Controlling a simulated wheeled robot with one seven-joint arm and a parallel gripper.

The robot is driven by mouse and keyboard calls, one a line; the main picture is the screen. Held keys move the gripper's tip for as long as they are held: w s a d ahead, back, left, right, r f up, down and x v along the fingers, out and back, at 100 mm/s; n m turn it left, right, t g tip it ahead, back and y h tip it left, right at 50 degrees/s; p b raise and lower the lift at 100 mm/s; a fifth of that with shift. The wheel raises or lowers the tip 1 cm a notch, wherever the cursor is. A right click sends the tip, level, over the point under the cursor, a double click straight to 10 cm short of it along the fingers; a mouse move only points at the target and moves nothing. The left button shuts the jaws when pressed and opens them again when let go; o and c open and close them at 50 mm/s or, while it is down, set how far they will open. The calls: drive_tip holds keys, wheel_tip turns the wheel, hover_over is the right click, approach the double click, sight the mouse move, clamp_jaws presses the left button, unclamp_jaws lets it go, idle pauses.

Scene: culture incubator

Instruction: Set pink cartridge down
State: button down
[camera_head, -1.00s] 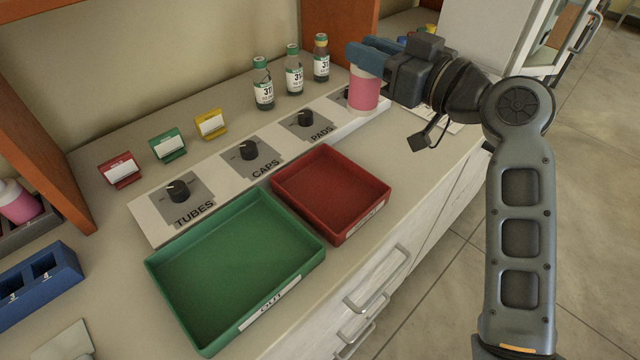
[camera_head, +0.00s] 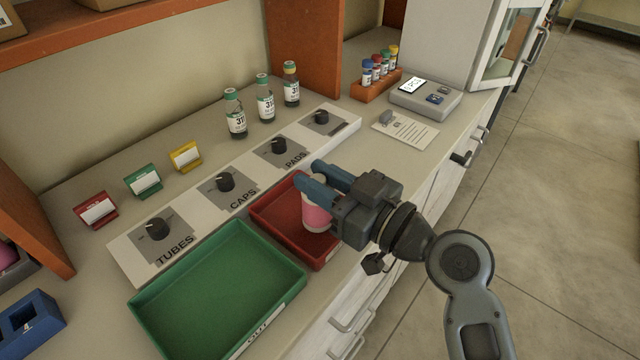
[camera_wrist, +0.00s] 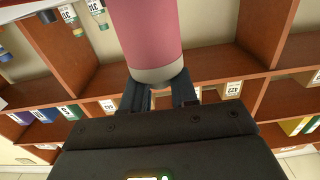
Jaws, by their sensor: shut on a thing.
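The pink cartridge (camera_head: 316,213), with a pale band at its end, is held in my gripper (camera_head: 318,180). In the head view it shows in front of the red tray (camera_head: 262,212), over that tray's right part. I cannot tell whether its base touches the tray floor. In the wrist view the cartridge (camera_wrist: 146,35) fills the upper middle, with the blue-grey fingers (camera_wrist: 160,93) closed around its pale end. Part of the cartridge is hidden behind the fingers in the head view.
A green tray (camera_head: 140,312) stands left of the red one. Behind them runs a white panel (camera_head: 205,205) with several knobs. Three vials (camera_head: 264,98) stand behind the panel. A rack of coloured tubes (camera_head: 372,86) and a scale (camera_head: 425,101) stand at the back right.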

drive_tip(key=shift+f, duration=0.85)
drive_tip(key=shift+f, duration=0.15)
drive_tip(key=c, duration=0.9)
unclamp_jaws()
drive_tip(key=shift+r, duration=0.2)
drive_tip(key=b+v, duration=0.2)
drive_tip(key=v, duration=1)
drive_tip(key=shift+b, duration=0.3)
drive_tip(key=shift+f, duration=0.15)
